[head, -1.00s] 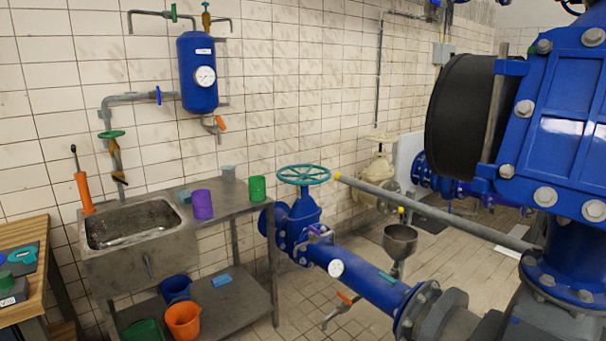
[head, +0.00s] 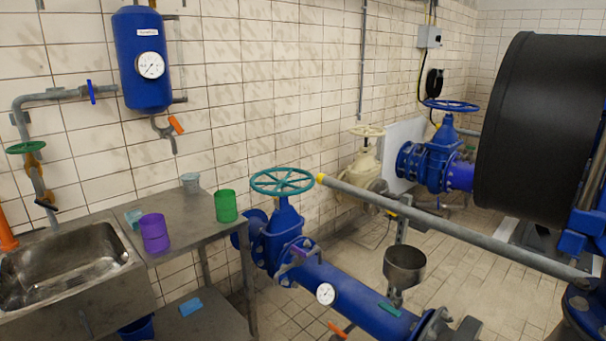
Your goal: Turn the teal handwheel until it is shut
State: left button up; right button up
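The teal handwheel (head: 282,181) sits level on top of a blue valve (head: 284,232) on the blue pipe, near the middle of the head view. It is a spoked ring, and nothing touches it. Its open or shut position cannot be told from here. Neither of my grippers shows in this view.
A grey pipe with a yellow end (head: 440,219) runs slantwise just right of the handwheel. A steel table (head: 185,236) with green (head: 226,206) and purple (head: 154,233) cups stands left, beside a sink (head: 70,262). Tiled floor shows behind.

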aim_at(283, 183)
jog(key=i+j, duration=0.1)
jog(key=i, duration=0.9)
jog(key=i+j, duration=0.1)
jog(key=i, duration=0.9)
